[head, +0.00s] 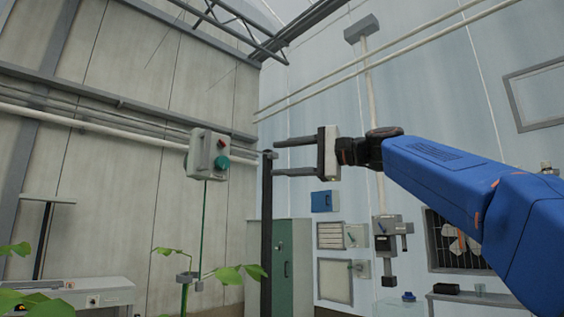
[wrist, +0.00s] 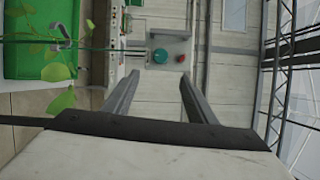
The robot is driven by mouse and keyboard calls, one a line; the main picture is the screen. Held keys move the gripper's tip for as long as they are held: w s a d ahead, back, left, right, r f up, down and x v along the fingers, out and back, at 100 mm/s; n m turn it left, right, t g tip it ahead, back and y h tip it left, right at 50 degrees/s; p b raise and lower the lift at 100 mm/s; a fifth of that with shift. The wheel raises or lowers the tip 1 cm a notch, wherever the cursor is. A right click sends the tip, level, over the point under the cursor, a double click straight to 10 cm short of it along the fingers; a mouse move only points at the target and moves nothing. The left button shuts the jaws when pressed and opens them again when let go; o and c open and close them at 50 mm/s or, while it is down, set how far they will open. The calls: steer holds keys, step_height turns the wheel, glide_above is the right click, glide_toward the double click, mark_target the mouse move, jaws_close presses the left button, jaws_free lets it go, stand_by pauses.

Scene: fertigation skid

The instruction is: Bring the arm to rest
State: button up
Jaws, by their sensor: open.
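My gripper (head: 276,158) is at the end of my blue arm, raised in the middle of the head view. Its two dark fingers point left and are apart, with nothing between them. In the wrist view my gripper (wrist: 158,84) shows both fingers spread and empty. A grey control box (head: 207,155) with a teal knob and a red button is left of the fingertips in the head view, apart from them. The box also shows beyond the fingers in the wrist view (wrist: 172,45).
A dark post (head: 266,230) stands behind the fingers. A green cabinet (head: 290,265), wall boxes and a fan (head: 455,245) are along the back. Leafy plants (head: 235,272) are low at left. A green container (wrist: 40,45) shows in the wrist view. Space around the arm looks clear.

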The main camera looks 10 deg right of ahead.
steer(key=s+d+f+h, duration=0.25)
steer(key=f+h, duration=0.25)
steer(key=f, duration=1.3)
steer(key=s+d+f+n+g+h, duration=0.1)
steer(key=s+d+f, duration=0.4)
steer(key=f, duration=1.2)
steer(key=s+d+f+n+g+h, duration=0.2)
steer(key=s+d+f+n+h, duration=0.2)
steer(key=s+f, duration=1)
steer(key=s+d+f+n+g+h, duration=0.2)
steer(key=s+d+f+h, duration=0.3)
steer(key=f, duration=1.6)
steer(key=s, duration=0.4)
steer(key=shift+s+d+f+n, duration=0.15)
steer(key=shift+d+f+n, duration=0.15)
steer(key=shift+d, duration=0.1)
